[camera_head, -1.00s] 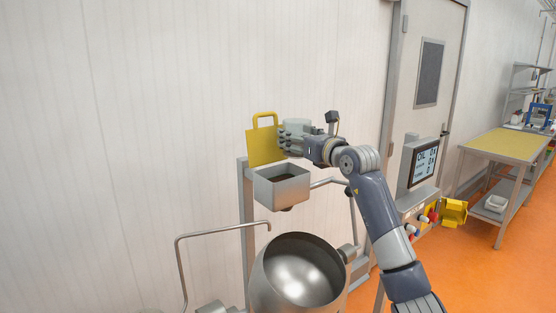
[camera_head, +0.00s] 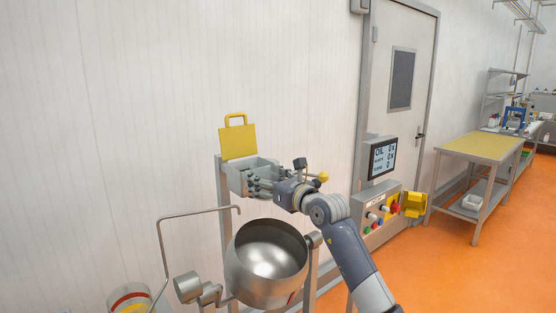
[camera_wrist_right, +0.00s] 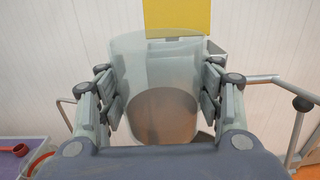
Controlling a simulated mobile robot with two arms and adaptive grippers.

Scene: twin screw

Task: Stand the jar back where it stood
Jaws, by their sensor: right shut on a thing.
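The jar (camera_wrist_right: 160,65) is clear and pale. In the right wrist view it stands between the fingers of my right gripper (camera_wrist_right: 164,98), which are closed on its sides. A brown round area shows at its lower part; I cannot tell whether this is inside the jar or seen through it. In the head view my right gripper (camera_head: 262,184) is at the front right of the grey hopper (camera_head: 237,183) with its raised yellow lid (camera_head: 238,143). The fingers hide most of the jar there. My left gripper is not in view.
A round steel kettle (camera_head: 266,262) stands below my right gripper. A control box with a screen (camera_head: 383,158) is to the right. A yellow-topped table (camera_head: 480,147) stands farther right, with open orange floor before it.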

